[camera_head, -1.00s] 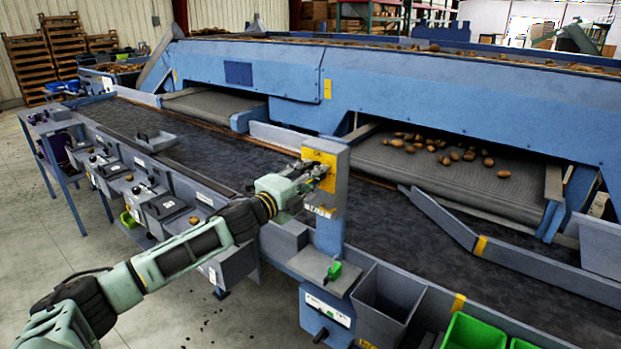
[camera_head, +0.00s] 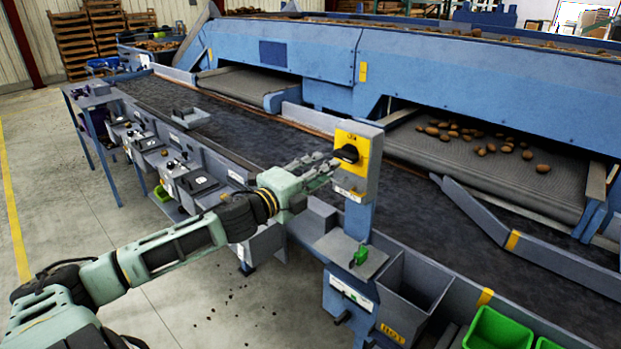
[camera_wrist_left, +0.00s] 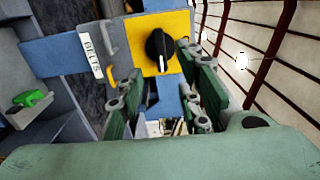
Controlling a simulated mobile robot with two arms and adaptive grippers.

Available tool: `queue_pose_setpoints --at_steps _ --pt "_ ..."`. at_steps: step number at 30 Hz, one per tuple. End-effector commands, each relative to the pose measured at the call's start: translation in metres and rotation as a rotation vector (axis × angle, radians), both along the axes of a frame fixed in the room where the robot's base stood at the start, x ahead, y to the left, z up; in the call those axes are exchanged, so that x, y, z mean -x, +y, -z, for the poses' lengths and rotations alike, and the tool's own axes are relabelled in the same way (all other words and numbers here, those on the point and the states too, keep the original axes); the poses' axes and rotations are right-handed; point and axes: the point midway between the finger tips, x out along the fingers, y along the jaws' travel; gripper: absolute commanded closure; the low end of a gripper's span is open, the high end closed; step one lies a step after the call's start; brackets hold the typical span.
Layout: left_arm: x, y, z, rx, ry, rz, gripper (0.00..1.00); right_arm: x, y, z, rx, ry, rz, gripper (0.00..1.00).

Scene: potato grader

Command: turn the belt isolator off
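The belt isolator is a black rotary knob (camera_head: 347,154) on a yellow plate (camera_head: 366,146), fixed to a grey box on a blue post. In the left wrist view the knob (camera_wrist_left: 159,48) shows a white mark pointing to the picture's bottom, sideways relative to the tilted "BELTS" label (camera_wrist_left: 93,59). My left gripper (camera_head: 328,166) is just left of and in front of the knob. Its fingers (camera_wrist_left: 152,75) are spread apart with nothing held, and the knob shows between them in the wrist view. Contact with the knob cannot be told. My right gripper is out of view.
A green switch (camera_head: 360,255) sits on a ledge below the isolator, beside a grey bin (camera_head: 410,285). Green crates (camera_head: 497,330) stand at the lower right. The dark belt (camera_head: 440,225) runs behind the post, and potatoes (camera_head: 480,148) lie on a conveyor beyond.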

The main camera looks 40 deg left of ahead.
Motion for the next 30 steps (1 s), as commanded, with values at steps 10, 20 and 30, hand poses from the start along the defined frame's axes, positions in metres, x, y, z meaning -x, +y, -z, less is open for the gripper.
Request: queue_pose_setpoints --at_steps 10,20,30 --pt "0.029 0.002 0.001 0.001 0.002 0.001 0.67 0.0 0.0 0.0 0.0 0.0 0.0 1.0" --pt "0.034 0.002 0.0 -0.001 0.0 0.001 0.67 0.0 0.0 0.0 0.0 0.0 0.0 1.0" --pt "0.033 0.002 0.0 -0.001 0.0 0.0 0.67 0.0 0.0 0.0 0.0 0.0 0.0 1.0"
